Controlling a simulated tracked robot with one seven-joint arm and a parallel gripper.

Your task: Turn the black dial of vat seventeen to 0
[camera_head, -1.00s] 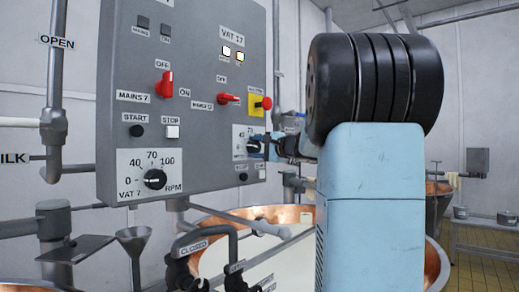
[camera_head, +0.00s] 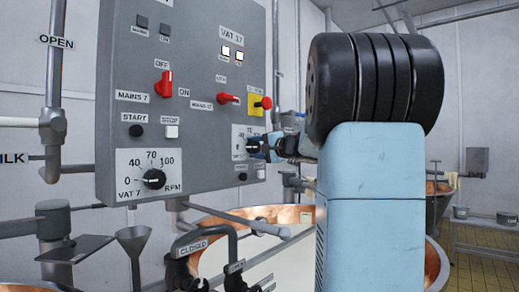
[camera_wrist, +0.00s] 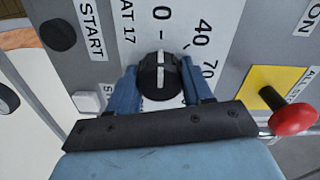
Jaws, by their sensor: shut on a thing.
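The black dial of vat seventeen (camera_head: 250,146) is on the right part of the grey panel. In the wrist view the dial (camera_wrist: 160,76) sits between my blue fingers, and its white line points up at the 0 mark. The 40 and 70 marks lie to the right of it, and the VAT 17 label is to the left. My gripper (camera_wrist: 160,88) is shut on the dial, with one finger on each side. In the head view my gripper (camera_head: 262,147) reaches the dial from the right, and the dial is partly hidden.
The vat 7 dial (camera_head: 154,179) is on the left part of the panel. A red stop button (camera_head: 265,103) on a yellow plate is above my gripper. It also shows close on the right in the wrist view (camera_wrist: 294,115). A copper vat (camera_head: 290,215) stands below.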

